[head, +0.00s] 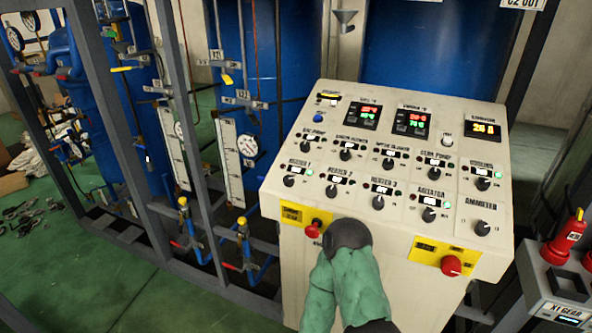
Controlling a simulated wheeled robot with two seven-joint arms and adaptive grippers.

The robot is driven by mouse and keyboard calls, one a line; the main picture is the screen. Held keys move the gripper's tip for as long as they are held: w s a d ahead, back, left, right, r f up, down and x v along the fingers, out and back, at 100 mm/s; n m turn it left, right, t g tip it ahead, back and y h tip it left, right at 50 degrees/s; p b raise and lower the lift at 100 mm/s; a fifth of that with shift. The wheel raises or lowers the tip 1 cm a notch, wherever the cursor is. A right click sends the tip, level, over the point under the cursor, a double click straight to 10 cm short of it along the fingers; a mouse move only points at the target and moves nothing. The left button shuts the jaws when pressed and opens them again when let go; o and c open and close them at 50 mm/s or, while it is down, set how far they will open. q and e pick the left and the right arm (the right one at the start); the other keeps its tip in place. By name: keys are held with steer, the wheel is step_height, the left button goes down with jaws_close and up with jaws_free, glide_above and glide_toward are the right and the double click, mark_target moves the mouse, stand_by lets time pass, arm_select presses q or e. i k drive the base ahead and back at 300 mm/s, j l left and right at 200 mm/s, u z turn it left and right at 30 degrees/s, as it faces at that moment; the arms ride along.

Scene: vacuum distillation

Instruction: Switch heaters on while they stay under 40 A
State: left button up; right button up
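A cream control panel (285,222) faces me with rows of dark knobs. The lower row holds the heater 1 knob (289,181), heater 2 knob (331,191), heater 3 knob (378,202), agitator knob (429,215) and ammeter knob (482,228). The ammeter display (485,128) at the upper right reads about 26 A in yellow. A green lamp (309,173) beside heater 1 looks lit; the lamps at heaters 2 and 3 are too small to judge. My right gripper (348,234) is a dark rounded shape before the panel's lower front, below the heater knobs; its fingers are hidden. My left gripper is not in view.
Two displays (364,116) (410,123) show red and green digits. A red button (451,266) sits on a yellow plate at the panel's front, and a smaller red control (313,229) is left of my gripper. Blue tanks (280,60) and grey posts stand behind.

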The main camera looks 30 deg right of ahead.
mark_target(331, 191)
steer(key=l+z, duration=0.15)
steer(key=z, duration=0.95)
